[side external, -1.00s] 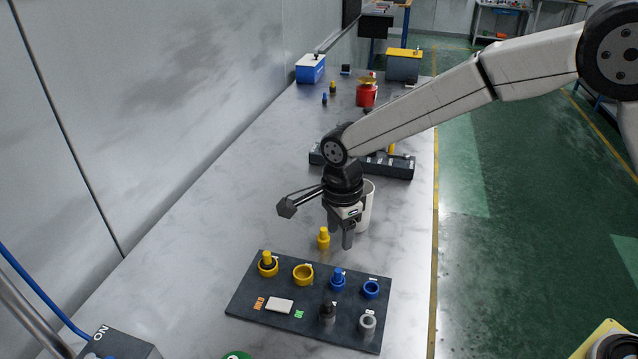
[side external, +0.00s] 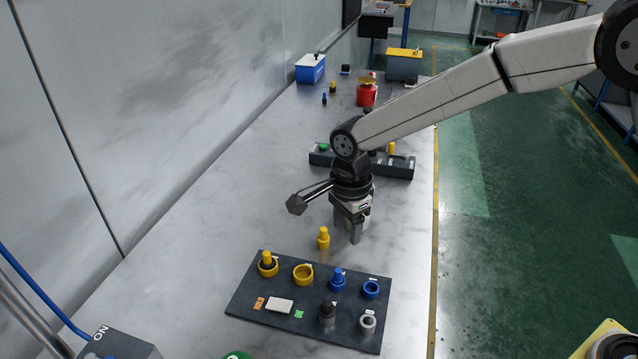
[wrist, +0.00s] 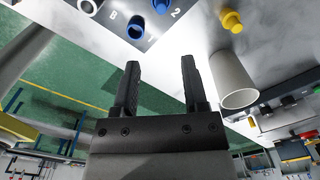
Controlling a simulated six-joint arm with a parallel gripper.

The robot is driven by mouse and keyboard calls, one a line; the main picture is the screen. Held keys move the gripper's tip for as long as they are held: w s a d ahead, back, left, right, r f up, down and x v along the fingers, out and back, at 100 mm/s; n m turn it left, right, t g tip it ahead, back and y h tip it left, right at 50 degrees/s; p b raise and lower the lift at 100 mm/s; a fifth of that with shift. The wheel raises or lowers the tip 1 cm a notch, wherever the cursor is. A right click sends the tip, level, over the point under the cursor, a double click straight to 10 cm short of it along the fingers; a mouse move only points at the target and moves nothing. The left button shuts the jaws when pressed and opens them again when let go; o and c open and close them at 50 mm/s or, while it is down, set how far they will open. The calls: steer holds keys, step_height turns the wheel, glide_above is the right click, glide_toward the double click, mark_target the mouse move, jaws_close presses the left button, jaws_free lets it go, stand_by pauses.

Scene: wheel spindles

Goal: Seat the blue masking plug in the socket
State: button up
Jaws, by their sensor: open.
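A blue plug (side external: 338,274) stands upright on the dark board, with a wider blue base around its foot. I cannot tell if that base is its own flange or a ring on the board. A blue ring socket (side external: 370,289) to its right looks open and empty. In the wrist view the blue plug (wrist: 161,5) is cut by the top edge, and the blue socket (wrist: 137,27) shows a dark hole. My gripper (side external: 347,230) is open and empty, above the table behind the board. Its fingers (wrist: 160,62) are spread with nothing between them.
The board (side external: 247,292) also carries a yellow plug (side external: 267,258), a yellow ring (side external: 303,274), a black plug (side external: 327,311) and a grey ring (side external: 367,322). A loose yellow plug (side external: 323,238) stands close to my gripper. A white cylinder (wrist: 233,79) is nearby. The table left of them is clear.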

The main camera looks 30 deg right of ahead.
steer(key=s+d+n+t, duration=0.2)
steer(key=s+d+n, duration=1.3)
steer(key=d+n, duration=0.2)
steer(key=shift+s+d+f, duration=0.35)
steer(key=shift+d+f, duration=0.05)
steer(key=shift+d, duration=0.1)
